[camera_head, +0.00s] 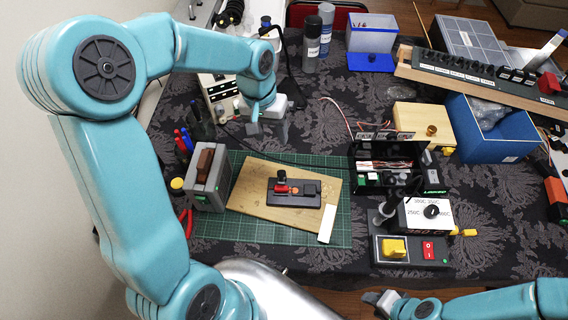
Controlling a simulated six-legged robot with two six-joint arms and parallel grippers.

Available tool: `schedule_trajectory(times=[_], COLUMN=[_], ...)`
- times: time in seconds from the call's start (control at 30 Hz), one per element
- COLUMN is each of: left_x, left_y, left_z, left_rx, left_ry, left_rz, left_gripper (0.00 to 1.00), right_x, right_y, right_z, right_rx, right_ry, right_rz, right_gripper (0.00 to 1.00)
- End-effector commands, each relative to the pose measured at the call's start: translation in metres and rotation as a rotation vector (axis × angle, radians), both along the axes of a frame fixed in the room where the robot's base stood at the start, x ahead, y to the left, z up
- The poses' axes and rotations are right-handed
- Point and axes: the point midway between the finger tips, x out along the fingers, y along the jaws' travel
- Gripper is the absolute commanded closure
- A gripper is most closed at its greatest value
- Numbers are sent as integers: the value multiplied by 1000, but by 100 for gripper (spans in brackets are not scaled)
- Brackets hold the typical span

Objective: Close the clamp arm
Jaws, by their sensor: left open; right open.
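A small dark fixture (318,200) lies on a wooden board (253,190) on the green cutting mat (337,236). It carries a red piece and a black knob at its left part; this looks like the clamp, but I cannot tell for sure how its arm stands. My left gripper (267,126) hangs open above the back edge of the mat, behind the fixture and apart from it. My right gripper (384,302) is at the bottom edge, in front of the control box, small and partly hidden; it is open and touches nothing that I can see.
A grey box with a brown top (207,178) stands left of the board. A control box with a yellow switch (393,248) and an open electronics case (370,180) stand to the right. A blue bin (490,135) is further right. Dark patterned cloth is bare in front of the mat.

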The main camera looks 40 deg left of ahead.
Motion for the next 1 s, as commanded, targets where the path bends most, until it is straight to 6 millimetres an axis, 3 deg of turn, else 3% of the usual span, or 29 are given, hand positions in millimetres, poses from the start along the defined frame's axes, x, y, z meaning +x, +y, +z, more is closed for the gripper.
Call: schedule_trajectory(times=[0.4, 0.6, 0.8, 1.0], left_x=[-1, 3, 7, 8], left_y=[-17, -22, -25, -25], left_z=[-94, -131, -148, -150], left_rx=[-3, -3, -2, -1], left_ry=[7, 4, 1, 0], left_rz=[-3, -3, -2, -1], left_gripper=[48, 48, 48, 48], right_x=[0, 0, 0, 0], right_y=[0, 0, 0, 0], right_z=[11, 14, 15, 15], right_rx=[0, 0, 0, 0], right_ry=[0, 0, 0, 0], right_rz=[0, -1, -1, -1], right_gripper=[57, 57, 57, 57])
